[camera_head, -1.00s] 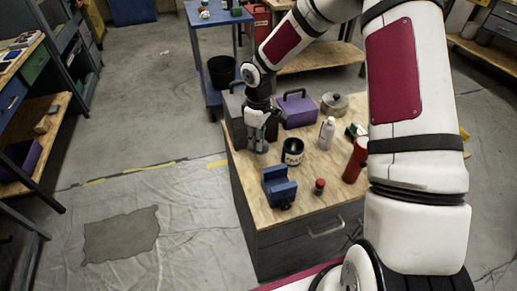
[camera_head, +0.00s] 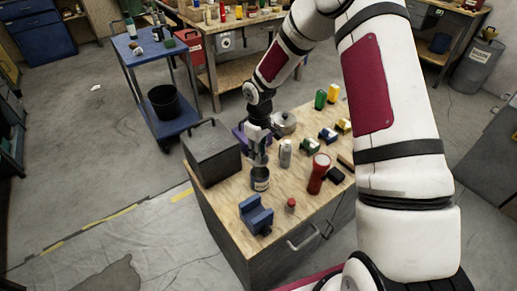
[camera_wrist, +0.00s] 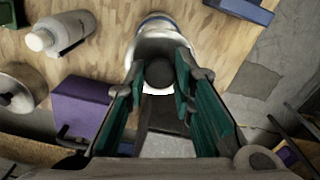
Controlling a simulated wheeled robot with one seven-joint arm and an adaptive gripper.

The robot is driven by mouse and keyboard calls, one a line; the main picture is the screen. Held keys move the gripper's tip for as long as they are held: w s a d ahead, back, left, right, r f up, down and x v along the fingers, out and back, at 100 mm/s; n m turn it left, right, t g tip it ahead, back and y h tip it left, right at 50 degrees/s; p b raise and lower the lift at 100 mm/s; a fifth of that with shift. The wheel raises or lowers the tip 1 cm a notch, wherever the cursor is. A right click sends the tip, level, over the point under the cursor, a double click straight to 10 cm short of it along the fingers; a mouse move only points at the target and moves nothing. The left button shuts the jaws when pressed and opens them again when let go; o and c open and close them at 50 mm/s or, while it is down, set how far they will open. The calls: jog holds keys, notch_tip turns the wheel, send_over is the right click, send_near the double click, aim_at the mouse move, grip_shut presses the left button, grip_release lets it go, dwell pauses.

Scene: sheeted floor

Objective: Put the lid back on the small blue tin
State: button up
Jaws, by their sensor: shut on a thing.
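The small blue tin (camera_head: 260,183) stands upright on the wooden worktop (camera_head: 228,212), with a pale label on its side. My gripper (camera_head: 259,160) is directly above it, pointing down. In the wrist view, the fingers are closed around a dark round knob (camera_wrist: 160,73) on a pale, silvery lid (camera_wrist: 150,48). A bluish edge of the tin (camera_wrist: 157,17) shows just beyond the lid. The fingers hide much of the lid, and I cannot tell whether it touches the tin's rim.
A grey toolbox (camera_head: 211,155) stands close left of my gripper, with a purple box (camera_head: 239,134) behind.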

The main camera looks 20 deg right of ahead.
jog(key=shift+d+f, duration=0.2)
jog(key=shift+f, duration=0.55)
jog(key=shift+f+b, duration=0.95)
jog(key=shift+f, duration=1.5)
jog(key=shift+f, duration=0.15)
dwell(0.3)
jog(key=o, duration=1)
jog(key=shift+c, duration=0.2)
jog(key=shift+o, duration=0.3)
jog(key=o, duration=0.4)
